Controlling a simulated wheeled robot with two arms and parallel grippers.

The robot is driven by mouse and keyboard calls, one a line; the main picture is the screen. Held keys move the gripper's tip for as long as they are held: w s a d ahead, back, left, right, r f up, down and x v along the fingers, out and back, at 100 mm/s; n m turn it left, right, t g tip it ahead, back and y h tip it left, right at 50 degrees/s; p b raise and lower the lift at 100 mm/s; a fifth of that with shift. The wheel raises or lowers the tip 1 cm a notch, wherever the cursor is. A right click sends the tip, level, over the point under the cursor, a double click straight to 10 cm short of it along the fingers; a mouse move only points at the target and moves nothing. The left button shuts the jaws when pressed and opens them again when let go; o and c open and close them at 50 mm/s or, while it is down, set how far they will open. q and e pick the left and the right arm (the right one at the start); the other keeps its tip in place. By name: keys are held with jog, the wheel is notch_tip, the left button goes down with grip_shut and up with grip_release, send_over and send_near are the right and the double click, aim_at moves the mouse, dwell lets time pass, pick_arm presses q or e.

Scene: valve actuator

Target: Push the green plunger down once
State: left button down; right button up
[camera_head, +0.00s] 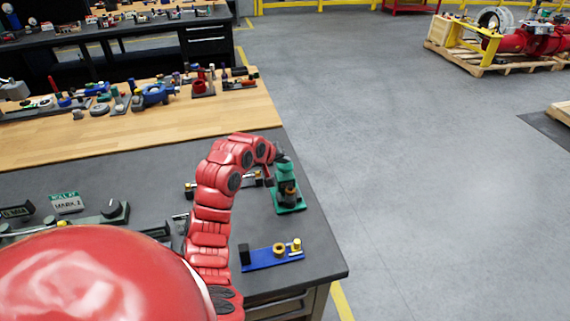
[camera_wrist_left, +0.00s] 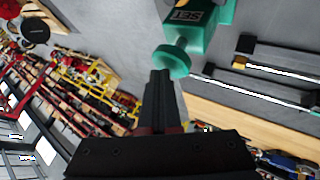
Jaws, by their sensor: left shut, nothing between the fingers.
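The green actuator (camera_head: 288,190) stands upright on a green base near the right edge of the dark table in the head view. In the left wrist view its green body bears a "SET" label (camera_wrist_left: 187,16), and the round green plunger (camera_wrist_left: 172,61) sticks out from it. My left gripper (camera_head: 279,155) is shut and empty at the top of the actuator, and it partly hides that top in the head view. In the left wrist view the closed fingertips (camera_wrist_left: 160,74) are right at the plunger's edge; I cannot tell whether they touch. My right gripper is out of view.
A blue plate (camera_head: 271,259) with small brass and black parts lies in front of the actuator. A green "MARK 2" sign (camera_head: 66,203) and a dark knobbed device (camera_head: 112,210) are at the left. The wooden bench (camera_head: 140,128) behind holds several parts. Open floor lies to the right.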

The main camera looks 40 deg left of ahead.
aim_at(284, 166)
pick_arm(q)
jog(key=shift+f, duration=0.8)
dwell(0.4)
jog(key=shift+r+p, duration=0.45)
jog(key=shift+r, duration=1.1)
jog(key=shift+r+p, duration=1.05)
jog(key=shift+r, duration=1.5)
